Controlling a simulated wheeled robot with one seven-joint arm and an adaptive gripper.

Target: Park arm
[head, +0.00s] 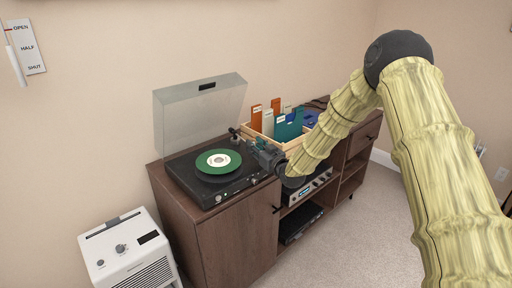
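My arm reaches in from the right, bends high up and slopes down to the left. My gripper (258,150) is dark and small in the head view. It is over the right side of the record player (213,198), near its tonearm side. I cannot tell whether it touches anything there. Its fingers blend into the dark parts around them, so their opening does not show. A green record (218,160) with a pale label lies on the platter. The clear lid (200,112) of the player stands raised.
The player is on a brown cabinet (235,235). Right behind my gripper is a wooden crate (262,137) with coloured dividers. A silver amplifier (308,187) sits on a shelf below my forearm. A white appliance (128,255) stands at left. Carpet (365,235) in front is clear.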

